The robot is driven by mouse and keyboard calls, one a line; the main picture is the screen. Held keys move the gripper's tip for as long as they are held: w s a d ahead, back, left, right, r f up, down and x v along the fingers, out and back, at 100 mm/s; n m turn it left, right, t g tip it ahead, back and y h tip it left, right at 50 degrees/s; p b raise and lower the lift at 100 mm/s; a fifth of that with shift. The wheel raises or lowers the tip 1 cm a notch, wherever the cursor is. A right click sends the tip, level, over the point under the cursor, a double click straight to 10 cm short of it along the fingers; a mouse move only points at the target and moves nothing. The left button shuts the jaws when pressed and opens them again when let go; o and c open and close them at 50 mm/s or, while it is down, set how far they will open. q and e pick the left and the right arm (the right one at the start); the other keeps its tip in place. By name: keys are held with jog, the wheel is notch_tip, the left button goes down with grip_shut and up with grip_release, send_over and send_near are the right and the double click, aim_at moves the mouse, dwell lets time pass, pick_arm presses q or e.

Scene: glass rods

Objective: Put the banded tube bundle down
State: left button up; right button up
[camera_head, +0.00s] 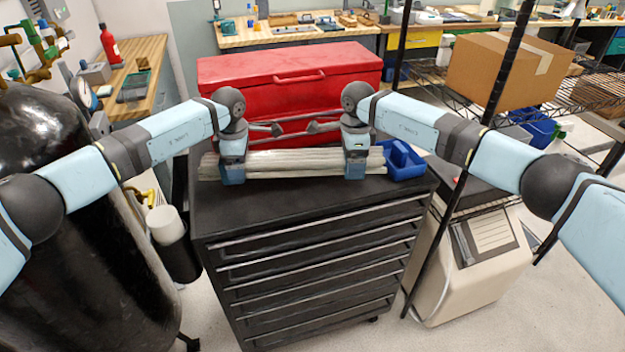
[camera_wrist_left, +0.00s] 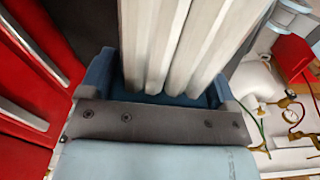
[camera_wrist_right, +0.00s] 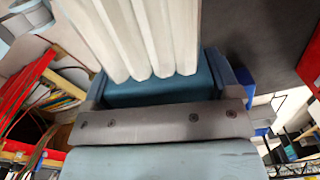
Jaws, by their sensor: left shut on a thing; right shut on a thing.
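The tube bundle (camera_head: 293,163) is a row of pale grey-white rods lying level, left to right, over the top of the black drawer cabinet (camera_head: 290,202). My left gripper (camera_head: 233,172) is shut around it near its left end. My right gripper (camera_head: 356,167) is shut around it near its right end. The rods show between the jaws in the left wrist view (camera_wrist_left: 170,40) and the right wrist view (camera_wrist_right: 140,35). I cannot make out a band. I cannot tell if the bundle touches the cabinet top or hangs just above it.
A red toolbox (camera_head: 290,78) stands behind the bundle. A blue bin (camera_head: 403,165) sits by the bundle's right end. The cabinet top in front is clear. A dark tank (camera_head: 70,220) stands at left, and a black rack post (camera_head: 507,70) at right.

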aim_at(244, 189)
pick_arm(q)
jog(key=shift+d+f, duration=0.1)
dwell(0.3)
